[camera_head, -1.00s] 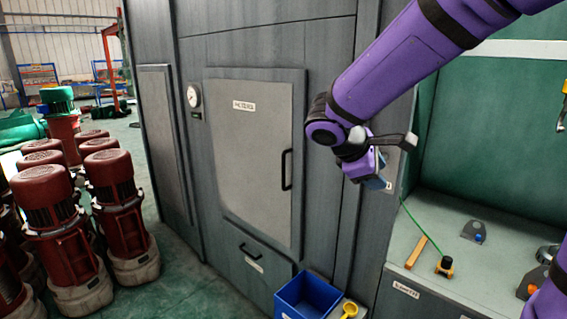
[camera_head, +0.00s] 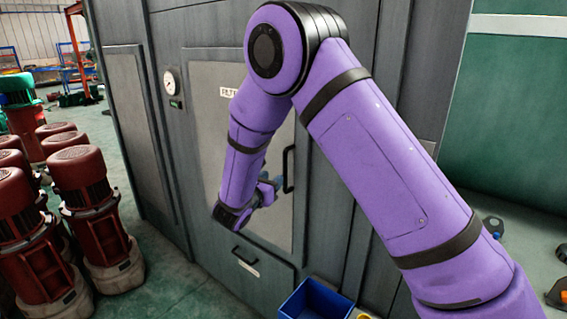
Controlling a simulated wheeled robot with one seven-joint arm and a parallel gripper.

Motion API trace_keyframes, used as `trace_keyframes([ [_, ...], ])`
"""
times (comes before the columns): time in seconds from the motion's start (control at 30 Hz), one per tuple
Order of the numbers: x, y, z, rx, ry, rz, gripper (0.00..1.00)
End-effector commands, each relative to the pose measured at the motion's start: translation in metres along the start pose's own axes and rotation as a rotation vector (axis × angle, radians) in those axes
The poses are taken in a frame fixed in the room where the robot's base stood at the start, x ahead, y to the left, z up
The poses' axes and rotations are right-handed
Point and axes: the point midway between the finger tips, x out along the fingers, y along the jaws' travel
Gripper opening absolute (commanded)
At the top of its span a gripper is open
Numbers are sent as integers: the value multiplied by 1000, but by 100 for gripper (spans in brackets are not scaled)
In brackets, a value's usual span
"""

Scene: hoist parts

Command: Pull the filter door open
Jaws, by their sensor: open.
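The filter door (camera_head: 212,130) is a light grey panel in the dark grey cabinet, with a label at its top partly covered by my arm. It looks closed, flush in its frame. Its black vertical bar handle (camera_head: 288,168) is on the right side of the door. My gripper (camera_head: 276,184) is at the lower part of the handle, close on its left in the picture. My wrist and forearm hide much of the gripper and the middle of the door. I cannot tell whether the fingers are around the handle or only beside it.
A drawer with a black handle (camera_head: 245,258) is below the door. A blue bin (camera_head: 316,300) stands in front of the cabinet at the bottom. A round gauge (camera_head: 171,82) is left of the door. Several red motors (camera_head: 90,215) stand on the floor at left.

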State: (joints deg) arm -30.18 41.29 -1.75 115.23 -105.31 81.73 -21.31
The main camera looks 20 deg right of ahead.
Motion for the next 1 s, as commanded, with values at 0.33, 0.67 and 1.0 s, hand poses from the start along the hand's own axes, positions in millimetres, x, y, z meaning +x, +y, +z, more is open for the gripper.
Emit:
trace_keyframes([
  [0.33,26,5,-5,-16,-9,18,41],
  [0.67,83,6,-4,-14,-9,17,41],
  [1.0,106,7,-4,-16,-9,19,41],
])
